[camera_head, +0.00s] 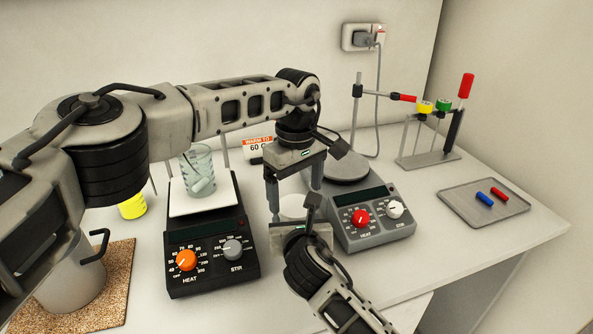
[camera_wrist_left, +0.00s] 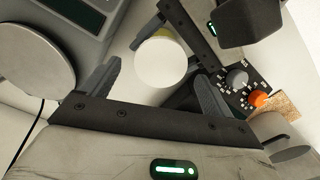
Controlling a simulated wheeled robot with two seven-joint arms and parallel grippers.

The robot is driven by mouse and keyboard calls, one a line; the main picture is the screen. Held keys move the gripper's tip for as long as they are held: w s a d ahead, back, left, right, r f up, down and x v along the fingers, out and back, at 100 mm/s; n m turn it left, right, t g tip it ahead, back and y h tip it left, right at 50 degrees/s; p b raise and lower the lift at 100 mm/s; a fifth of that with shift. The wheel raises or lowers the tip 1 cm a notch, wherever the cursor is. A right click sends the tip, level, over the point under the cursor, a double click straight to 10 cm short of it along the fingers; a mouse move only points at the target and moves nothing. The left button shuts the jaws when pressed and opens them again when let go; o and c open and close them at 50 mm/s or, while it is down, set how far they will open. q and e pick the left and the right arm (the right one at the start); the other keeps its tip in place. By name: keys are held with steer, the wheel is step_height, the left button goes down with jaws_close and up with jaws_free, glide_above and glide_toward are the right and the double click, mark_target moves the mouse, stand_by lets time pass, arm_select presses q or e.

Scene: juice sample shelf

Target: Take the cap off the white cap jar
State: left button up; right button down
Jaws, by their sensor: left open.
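The white cap jar shows mainly as its round white cap (camera_head: 292,206), low between my grippers in the head view. In the left wrist view the cap (camera_wrist_left: 161,62) is seen from above, with a thin yellowish edge of the jar beside it. My left gripper (camera_head: 293,196) points down over the jar. It is open, with one finger on each side of the cap and visible gaps in the wrist view. My right gripper (camera_head: 307,218) reaches in from the front at jar height. Its fingers are close beside the jar, but their contact with it is hidden.
A hot plate with an orange knob (camera_head: 208,258) and beaker (camera_head: 198,168) stands left of the jar. Another stirrer (camera_head: 374,220) stands close on the right. A tray (camera_head: 472,212) with red and blue pieces and a tube rack (camera_head: 428,160) are farther right.

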arm_select(q)
steer(key=shift+f, duration=1.25)
steer(key=c, duration=1.1)
steer(key=shift+o, duration=0.2)
steer(key=n, duration=0.3)
steer(key=shift+w, duration=0.1)
arm_select(e)
steer(key=shift+a, duration=0.1)
arm_select(q)
steer(key=shift+r, duration=0.1)
steer(key=o, duration=1.1)
